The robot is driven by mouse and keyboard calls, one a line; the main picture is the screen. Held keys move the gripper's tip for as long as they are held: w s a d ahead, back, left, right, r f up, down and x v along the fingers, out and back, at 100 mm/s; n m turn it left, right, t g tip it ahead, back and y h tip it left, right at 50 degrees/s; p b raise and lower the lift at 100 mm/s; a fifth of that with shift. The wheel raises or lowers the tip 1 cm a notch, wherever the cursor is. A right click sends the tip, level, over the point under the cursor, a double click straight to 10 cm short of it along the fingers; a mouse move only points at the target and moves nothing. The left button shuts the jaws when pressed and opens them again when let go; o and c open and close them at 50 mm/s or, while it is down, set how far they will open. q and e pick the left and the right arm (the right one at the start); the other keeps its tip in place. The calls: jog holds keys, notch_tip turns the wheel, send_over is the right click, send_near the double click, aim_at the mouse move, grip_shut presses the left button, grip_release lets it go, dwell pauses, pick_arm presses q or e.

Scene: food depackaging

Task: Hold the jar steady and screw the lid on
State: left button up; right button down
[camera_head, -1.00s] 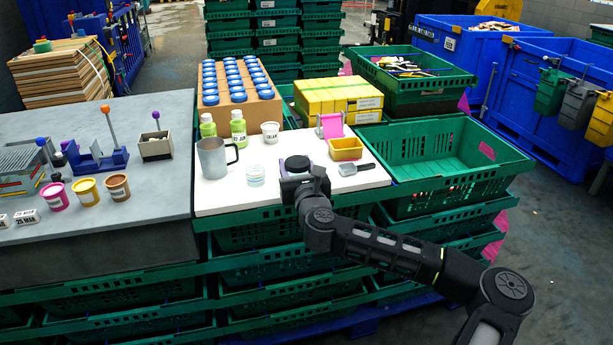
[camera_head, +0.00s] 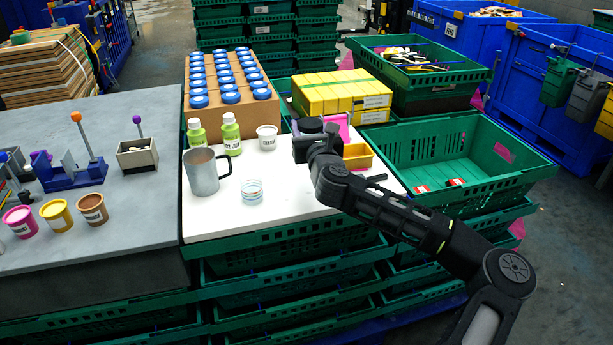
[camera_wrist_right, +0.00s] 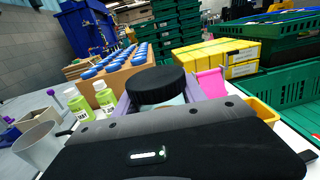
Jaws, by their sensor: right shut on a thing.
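A jar with a round black lid (camera_wrist_right: 155,86) stands between the purple-grey fingers of my right gripper (camera_wrist_right: 158,100). A strip of pale jar wall shows under the lid. The black lid also shows in the head view (camera_head: 310,125), just beyond the right gripper (camera_head: 312,146). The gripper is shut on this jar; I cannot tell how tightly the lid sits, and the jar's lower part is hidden. A clear, open, low jar (camera_head: 252,191) stands on the white board (camera_head: 225,222), to the left of and nearer than the gripper. My left gripper is in neither current view.
A grey mug (camera_head: 203,173), green bottles (camera_head: 231,136) and a white tub (camera_head: 267,137) stand left of the gripper. A yellow tray (camera_head: 357,157) is close on its right, a pink stand (camera_head: 339,122) behind. A green crate (camera_head: 398,147) lies right. The board's front is clear.

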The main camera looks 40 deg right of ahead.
jog(key=shift+s+a+r, duration=0.1)
jog(key=shift+s+r, duration=0.1)
jog(key=shift+s, duration=0.05)
jog(key=shift+w+f, duration=0.1)
jog(key=shift+f, duration=0.45)
notch_tip(320, 180, down, 5)
jog(key=shift+f, duration=0.15)
jog(key=shift+f, duration=1.9)
jog(key=shift+f+b, duration=0.2)
jog(key=shift+b, duration=0.1)
jog(key=c, duration=0.7)
grip_release()
jog(key=shift+r, duration=0.1)
